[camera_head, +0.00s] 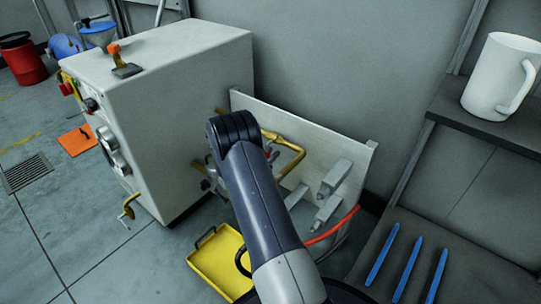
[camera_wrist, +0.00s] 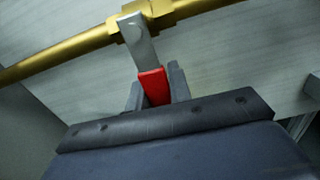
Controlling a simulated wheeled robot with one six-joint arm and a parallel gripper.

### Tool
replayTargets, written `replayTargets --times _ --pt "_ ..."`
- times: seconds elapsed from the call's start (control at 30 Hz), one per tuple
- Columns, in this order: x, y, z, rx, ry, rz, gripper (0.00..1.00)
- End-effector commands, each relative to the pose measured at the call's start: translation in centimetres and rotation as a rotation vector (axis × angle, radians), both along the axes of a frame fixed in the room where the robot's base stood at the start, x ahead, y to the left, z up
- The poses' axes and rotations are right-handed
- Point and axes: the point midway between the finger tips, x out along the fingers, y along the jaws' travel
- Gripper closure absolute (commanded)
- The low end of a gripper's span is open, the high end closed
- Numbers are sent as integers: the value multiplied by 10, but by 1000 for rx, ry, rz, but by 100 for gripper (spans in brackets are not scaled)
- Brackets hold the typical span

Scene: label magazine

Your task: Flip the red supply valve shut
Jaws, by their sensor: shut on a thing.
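The supply valve shows in the wrist view as a brass body (camera_wrist: 146,14) on a brass pipe, with a flat grey metal lever (camera_wrist: 142,42) ending in a red grip (camera_wrist: 154,87). My gripper (camera_wrist: 155,88) is shut on the red grip, with a dark finger on either side of it. In the wrist view the lever stands across the line of the pipe.
The brass pipe (camera_head: 286,142) runs over a pale panel (camera_head: 325,146) with grey fittings (camera_head: 334,177) and a red hose (camera_head: 334,228). A big grey cabinet (camera_head: 180,85) stands left of my arm. A yellow tray (camera_head: 211,262) lies on the floor; a shelf with a white mug (camera_head: 497,78) is at right.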

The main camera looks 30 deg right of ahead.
Motion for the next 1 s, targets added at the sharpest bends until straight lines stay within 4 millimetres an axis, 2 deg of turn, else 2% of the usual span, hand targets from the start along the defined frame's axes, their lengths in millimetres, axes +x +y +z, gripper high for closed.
replayTargets --times 0.17,0.2,0.47,0.77,0.87,1.0 --pt "0 1 -1 3 -1 2 100" --pt "0 1 -1 3 -1 2 80" --pt "0 0 0 1 -1 2 58" --pt "0 4 1 1 0 2 58" --pt "-4 15 2 1 3 5 58" --pt "-12 42 3 0 4 7 58"
